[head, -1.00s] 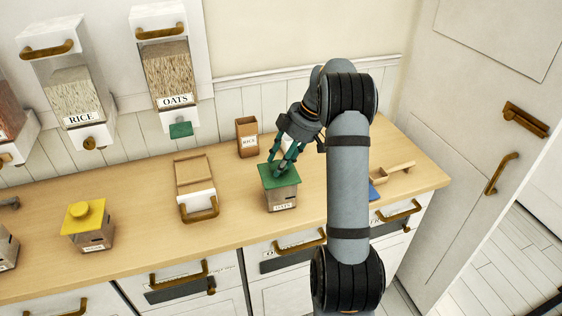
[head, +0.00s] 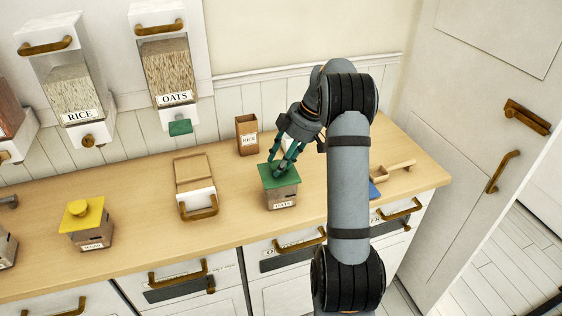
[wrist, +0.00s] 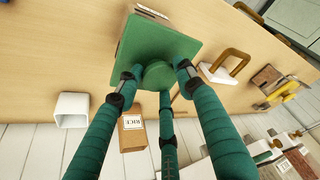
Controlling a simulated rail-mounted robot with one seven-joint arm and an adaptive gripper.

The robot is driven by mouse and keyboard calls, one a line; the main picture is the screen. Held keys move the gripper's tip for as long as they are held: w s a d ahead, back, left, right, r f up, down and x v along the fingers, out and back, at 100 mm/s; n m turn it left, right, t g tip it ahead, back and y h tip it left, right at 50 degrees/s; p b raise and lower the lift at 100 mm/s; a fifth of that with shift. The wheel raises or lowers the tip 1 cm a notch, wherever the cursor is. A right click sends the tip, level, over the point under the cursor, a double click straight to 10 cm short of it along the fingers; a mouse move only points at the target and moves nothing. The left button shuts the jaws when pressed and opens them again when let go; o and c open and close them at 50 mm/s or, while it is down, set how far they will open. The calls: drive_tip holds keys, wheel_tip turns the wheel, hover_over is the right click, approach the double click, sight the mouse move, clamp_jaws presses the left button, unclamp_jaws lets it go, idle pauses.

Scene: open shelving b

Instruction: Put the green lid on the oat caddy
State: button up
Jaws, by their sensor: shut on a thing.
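The oat caddy (head: 283,197) is a brown box with an "OATS" label, standing on the wooden counter. The square green lid (head: 272,181) lies over its top. In the wrist view the lid (wrist: 150,48) covers nearly all of the caddy; only a bit of the label side shows at the top edge. My gripper (head: 281,168) is above the lid, its fingers closed around the lid's round green knob (wrist: 159,75). Whether the lid is fully seated on the rim cannot be told.
A rice box (head: 247,135) stands behind the caddy, and a white open container (wrist: 72,110) is near it. A wooden scoop-like tray (head: 393,171) lies to the right. A white-fronted wooden box (head: 195,185) and a yellow-lidded caddy (head: 86,222) stand to the left.

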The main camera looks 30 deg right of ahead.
drive_tip(key=o, duration=1.3)
drive_tip(key=shift+c, duration=0.2)
drive_tip(key=shift+r, duration=0.15)
drive_tip(key=shift+r+p, duration=2.95)
drive_tip(key=shift+r, duration=0.5)
drive_tip(key=shift+f, duration=0.1)
wheel_tip(320, 180, down, 7)
drive_tip(key=b, duration=0.6)
drive_tip(key=shift+f, duration=0.1)
drive_tip(key=shift+r, duration=0.2)
